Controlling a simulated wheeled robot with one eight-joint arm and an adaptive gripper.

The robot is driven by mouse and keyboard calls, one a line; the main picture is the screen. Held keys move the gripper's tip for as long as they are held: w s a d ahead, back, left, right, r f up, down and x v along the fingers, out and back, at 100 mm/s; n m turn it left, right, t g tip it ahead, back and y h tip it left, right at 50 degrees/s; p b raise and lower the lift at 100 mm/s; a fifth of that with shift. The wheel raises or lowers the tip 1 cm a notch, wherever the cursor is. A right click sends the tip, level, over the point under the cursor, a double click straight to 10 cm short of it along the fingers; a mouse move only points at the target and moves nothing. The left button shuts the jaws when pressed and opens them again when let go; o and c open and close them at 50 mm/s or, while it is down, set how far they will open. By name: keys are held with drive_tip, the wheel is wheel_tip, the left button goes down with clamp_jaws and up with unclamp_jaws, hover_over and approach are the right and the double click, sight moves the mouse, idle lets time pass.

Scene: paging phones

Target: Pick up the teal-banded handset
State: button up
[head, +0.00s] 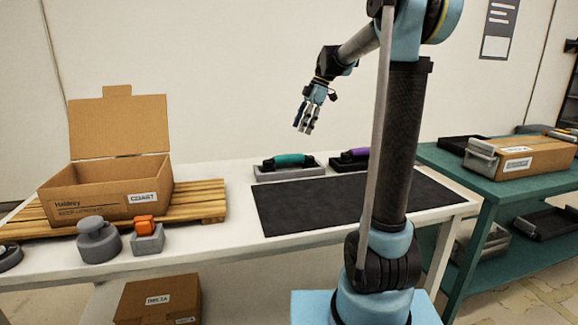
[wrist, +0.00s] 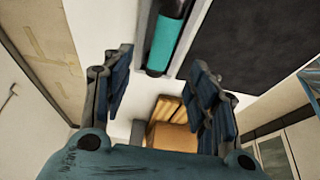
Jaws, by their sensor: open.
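The teal-banded handset (head: 288,161) lies in a grey cradle (head: 295,173) at the back of the white table, behind the black mat. In the wrist view the handset (wrist: 164,40) shows at the top, its teal band between dark ends, partly cut off by the frame edge. My gripper (head: 306,127) hangs in the air above the table, above the handset in the head view. In the wrist view my gripper (wrist: 165,85) is open with two dark blue fingers spread and nothing between them.
A purple-banded handset (head: 352,155) sits in its own cradle just right of the teal one, partly hidden by my arm. The black mat (head: 320,205) is bare. An open cardboard box (head: 110,190) stands on a wooden pallet (head: 205,205) at left. A green table (head: 480,185) stands at right.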

sight(290, 155)
drive_tip(key=x, duration=0.8)
drive_tip(key=shift+s+f, duration=0.1)
drive_tip(key=shift+s+a+x, duration=0.1)
drive_tip(key=shift+a+x, duration=0.05)
drive_tip(key=shift+x, duration=1.05)
drive_tip(key=shift+s+a+x, duration=0.1)
drive_tip(key=shift+s+x, duration=0.05)
drive_tip(key=shift+x, duration=1.05)
drive_tip(key=shift+a+f, duration=0.15)
drive_tip(key=shift+f, duration=0.2)
drive_tip(key=shift+f, duration=0.1)
drive_tip(key=shift+c, duration=0.5)
clamp_jaws()
